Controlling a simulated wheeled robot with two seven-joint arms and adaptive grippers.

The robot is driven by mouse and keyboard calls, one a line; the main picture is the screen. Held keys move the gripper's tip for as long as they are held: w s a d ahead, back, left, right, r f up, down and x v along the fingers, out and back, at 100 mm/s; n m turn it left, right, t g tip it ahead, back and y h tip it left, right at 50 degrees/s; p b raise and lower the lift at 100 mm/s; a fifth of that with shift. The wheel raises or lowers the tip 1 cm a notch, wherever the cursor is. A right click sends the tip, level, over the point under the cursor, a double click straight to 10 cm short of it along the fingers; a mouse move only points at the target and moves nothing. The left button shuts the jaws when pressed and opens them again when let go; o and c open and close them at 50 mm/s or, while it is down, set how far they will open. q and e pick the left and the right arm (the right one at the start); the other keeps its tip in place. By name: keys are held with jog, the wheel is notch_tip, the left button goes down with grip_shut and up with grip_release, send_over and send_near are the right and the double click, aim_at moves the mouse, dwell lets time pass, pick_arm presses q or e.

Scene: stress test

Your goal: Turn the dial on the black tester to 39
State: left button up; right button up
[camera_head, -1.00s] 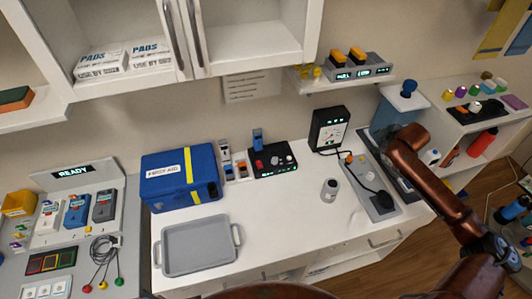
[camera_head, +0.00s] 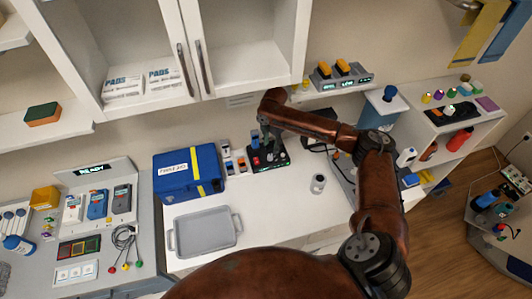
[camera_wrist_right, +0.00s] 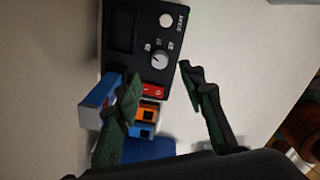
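The black tester (camera_head: 281,158) stands on the white counter, below the wall cabinet. In the right wrist view the tester (camera_wrist_right: 126,62) shows a dial (camera_wrist_right: 159,60) with a pale pointer, a round white knob (camera_wrist_right: 166,20) and a red switch (camera_wrist_right: 152,91). My right gripper (camera_head: 264,143) is over the tester and hides part of it in the head view. In the wrist view the right gripper (camera_wrist_right: 158,82) is open and empty, its fingers spread to either side of the tester's lower part. The dial's number is too small to read. My left gripper is not in view.
A blue first aid box (camera_head: 178,176) and small coloured items (camera_head: 230,160) stand left of the tester. A grey tray (camera_head: 204,232) lies in front. A small bottle (camera_head: 318,183) stands to the right. The counter between tray and bottle is clear.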

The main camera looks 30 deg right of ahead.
aim_at(270, 156)
jog(key=shift+w+f, duration=0.15)
jog(key=shift+f, duration=3.65)
grip_shut()
